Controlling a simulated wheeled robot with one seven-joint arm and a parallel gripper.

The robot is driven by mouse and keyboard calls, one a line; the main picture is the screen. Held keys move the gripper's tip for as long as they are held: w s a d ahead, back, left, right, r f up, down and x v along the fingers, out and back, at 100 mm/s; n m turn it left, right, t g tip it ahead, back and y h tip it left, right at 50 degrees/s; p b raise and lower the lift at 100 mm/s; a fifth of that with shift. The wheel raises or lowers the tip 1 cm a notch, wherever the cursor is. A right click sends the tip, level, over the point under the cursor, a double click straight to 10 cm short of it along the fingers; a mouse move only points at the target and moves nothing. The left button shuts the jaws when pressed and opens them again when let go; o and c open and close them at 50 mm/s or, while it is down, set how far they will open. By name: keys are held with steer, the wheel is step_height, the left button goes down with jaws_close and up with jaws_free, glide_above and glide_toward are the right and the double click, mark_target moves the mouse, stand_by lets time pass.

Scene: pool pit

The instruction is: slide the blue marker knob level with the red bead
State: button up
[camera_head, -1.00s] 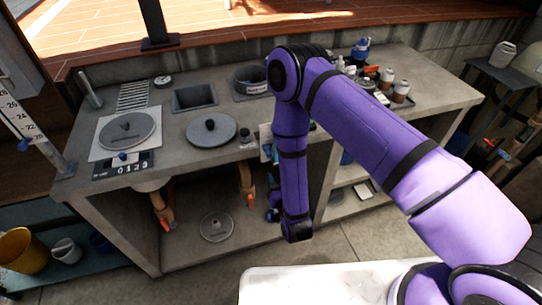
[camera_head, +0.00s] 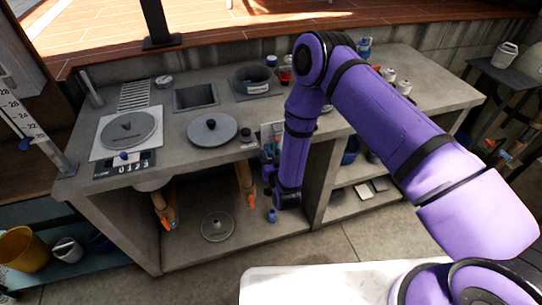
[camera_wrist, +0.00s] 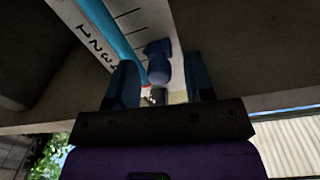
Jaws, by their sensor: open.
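The blue marker knob (camera_wrist: 157,62) sits beside a pale scale board (camera_wrist: 135,22) with a bright blue tube (camera_wrist: 105,28) along it in the wrist view. A small patch of red, likely the red bead (camera_wrist: 146,84), shows at the tube's end, partly hidden by a finger. My gripper (camera_wrist: 160,82) is open, its fingers on either side of the knob in the picture. I cannot tell whether they touch it. In the head view, my gripper (camera_head: 268,180) is at the counter's front beside the scale board (camera_head: 268,138), which my arm partly covers.
The concrete counter (camera_head: 232,165) holds lids and basins, with open shelves below. Another numbered scale (camera_head: 20,118) with a blue knob (camera_head: 25,143) stands at far left. Orange-handled valves (camera_head: 168,222) hang under the counter. A white surface (camera_head: 300,283) lies in front.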

mark_target(267, 137)
steer(key=shift+c, duration=0.4)
jaws_close()
steer(key=shift+r, duration=1.95)
steer(key=shift+o, duration=0.4)
jaws_free()
steer(key=v, duration=1.1)
